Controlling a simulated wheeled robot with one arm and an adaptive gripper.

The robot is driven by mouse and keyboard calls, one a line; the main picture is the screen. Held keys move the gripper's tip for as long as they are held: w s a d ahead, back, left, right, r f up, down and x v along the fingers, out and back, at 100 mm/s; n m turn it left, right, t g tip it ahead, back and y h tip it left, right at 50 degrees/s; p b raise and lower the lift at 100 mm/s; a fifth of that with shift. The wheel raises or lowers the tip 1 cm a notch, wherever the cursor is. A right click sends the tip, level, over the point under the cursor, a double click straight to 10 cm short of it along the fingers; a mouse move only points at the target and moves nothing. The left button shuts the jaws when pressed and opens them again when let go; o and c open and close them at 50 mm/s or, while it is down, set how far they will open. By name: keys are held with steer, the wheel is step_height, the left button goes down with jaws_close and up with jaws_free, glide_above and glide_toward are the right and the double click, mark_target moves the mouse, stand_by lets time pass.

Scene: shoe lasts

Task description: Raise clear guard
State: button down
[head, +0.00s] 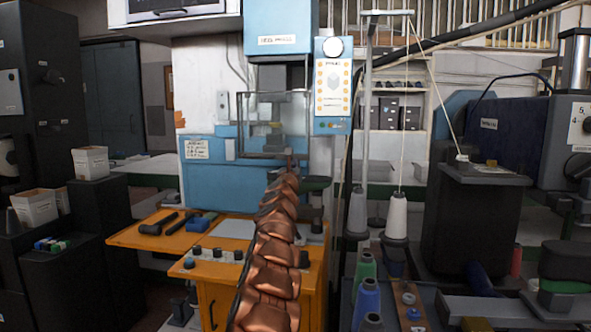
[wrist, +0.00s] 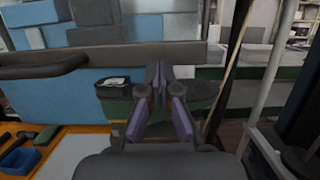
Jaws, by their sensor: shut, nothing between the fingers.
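The clear guard (head: 262,126) is a see-through box with a dark frame on the front of the blue press (head: 282,30). It hangs around the press's middle, and machine parts show through it. My gripper (head: 290,164) is at the end of my copper-coloured arm, by the guard's lower right edge in the head view. Whether it touches the guard cannot be told. In the wrist view my gripper (wrist: 157,72) has its purple fingers together and empty, in front of a grey-brown horizontal bar (wrist: 110,57). I cannot tell whether that bar belongs to the guard.
A control panel (head: 333,88) hangs right of the guard. An orange bench (head: 150,243) with dark tools lies below left. Thread cones (head: 397,215) and a dark machine (head: 470,225) stand at right. A dark rounded part (wrist: 42,65) shows left of my fingers in the wrist view.

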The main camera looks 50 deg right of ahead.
mark_target(297, 150)
steer(key=shift+r+p, duration=1.35)
steer(key=shift+r, duration=0.9)
steer(key=shift+f, duration=0.1)
